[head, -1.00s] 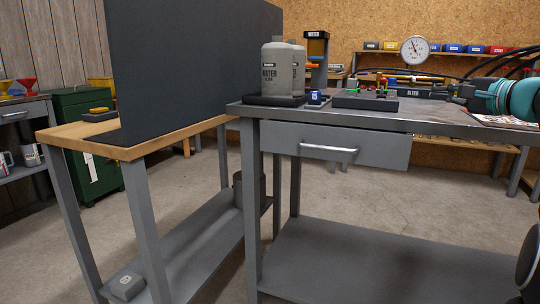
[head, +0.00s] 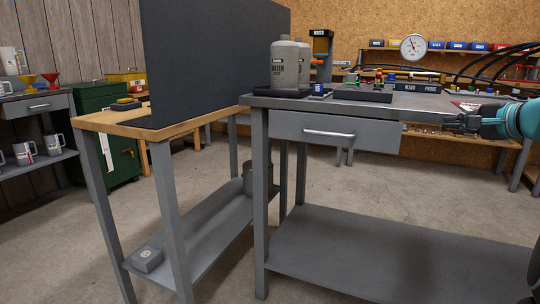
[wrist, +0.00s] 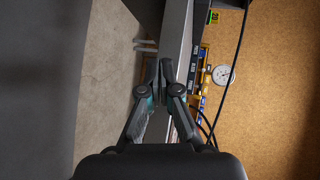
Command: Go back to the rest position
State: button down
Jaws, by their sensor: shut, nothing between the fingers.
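My gripper (head: 458,123) is at the right side of the head view, in front of the grey metal workbench (head: 300,104), at about the height of its top. In the wrist view my gripper (wrist: 164,66) has its fingers together, with nothing between them. The wrist view is turned sideways, and the bench edge (wrist: 177,35) runs beyond the fingertips. I cannot tell how far the gripper is from the bench edge.
A dark panel (head: 210,60) stands on the wooden table (head: 130,126) at left. A gauge (head: 413,47) is behind. The floor in front is open.

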jog(key=s+a+f+n+g+h+p, duration=0.1)
jog(key=s+a+f+n+g, duration=0.1)
jog(key=s+a+f+g, duration=0.5)
jog(key=s+a+f+n+h+p, duration=0.1)
jog(key=s+a+f+n, duration=0.2)
jog(key=f, duration=0.7)
jog(key=s+a+f+n+g+h+p, duration=0.1)
jog(key=s+a+f+n+p, duration=0.1)
jog(key=s+a, duration=0.6)
jog(key=s+a+f+n+h+p, duration=0.1)
jog(key=s+a+f+n+p, duration=0.1)
jog(key=s+a+n, duration=0.5)
jog(key=s+a+p, duration=0.1)
jog(key=s+a, duration=0.1)
jog(key=s, duration=0.3)
jog(key=shift+s+n+g+p, duration=0.2)
jog(key=shift+n+g+p, duration=0.1)
jog(key=shift+g+p, duration=0.1)
